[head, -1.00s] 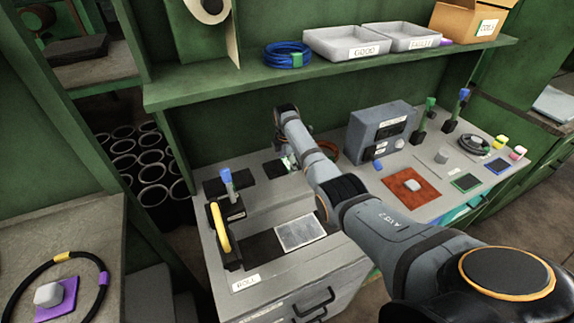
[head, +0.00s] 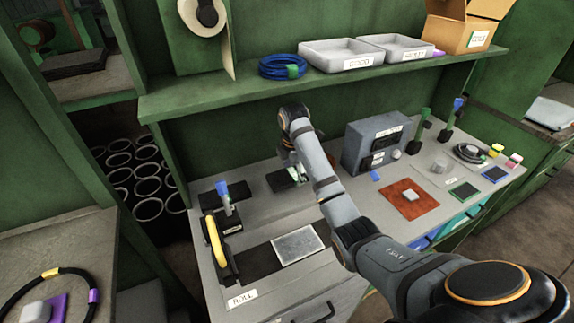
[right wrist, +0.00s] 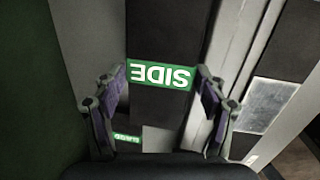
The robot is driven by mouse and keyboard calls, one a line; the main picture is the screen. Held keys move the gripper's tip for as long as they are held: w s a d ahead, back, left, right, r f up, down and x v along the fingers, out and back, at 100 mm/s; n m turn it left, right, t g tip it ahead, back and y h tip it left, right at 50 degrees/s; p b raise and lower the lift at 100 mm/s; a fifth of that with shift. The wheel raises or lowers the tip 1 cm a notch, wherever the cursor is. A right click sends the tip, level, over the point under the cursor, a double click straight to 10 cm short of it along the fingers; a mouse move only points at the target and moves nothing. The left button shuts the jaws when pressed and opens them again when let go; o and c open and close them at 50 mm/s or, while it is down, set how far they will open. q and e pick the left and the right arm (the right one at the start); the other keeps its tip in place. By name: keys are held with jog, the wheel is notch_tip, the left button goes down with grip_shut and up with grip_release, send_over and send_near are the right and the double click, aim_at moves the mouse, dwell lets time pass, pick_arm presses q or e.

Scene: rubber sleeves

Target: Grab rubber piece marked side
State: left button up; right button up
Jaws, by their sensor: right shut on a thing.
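The black rubber piece marked SIDE (right wrist: 165,40) is between the fingers of my right gripper (right wrist: 162,90) in the right wrist view. Its green label with white letters reads upside down there. My right gripper (head: 294,172) is shut on this piece at the back of the bench in the head view. The rubber piece (head: 275,182) is partly hidden there by the gripper. I cannot tell whether it touches the bench. My left gripper is out of view.
A second green label (right wrist: 126,138) shows below in the right wrist view. The grey instrument box (head: 366,150) stands right of the gripper. The yellow-handled tool (head: 216,242) and a pale sheet (head: 297,245) are nearer. The green shelf (head: 230,99) overhangs the back.

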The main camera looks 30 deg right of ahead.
jog(key=shift+s+a+p, duration=0.2)
jog(key=shift+s+p, duration=0.7)
jog(key=shift+s, duration=2.3)
jog(key=shift+s+a+p, duration=0.2)
jog(key=shift+s+p, duration=0.7)
jog(key=shift+s, duration=2.25)
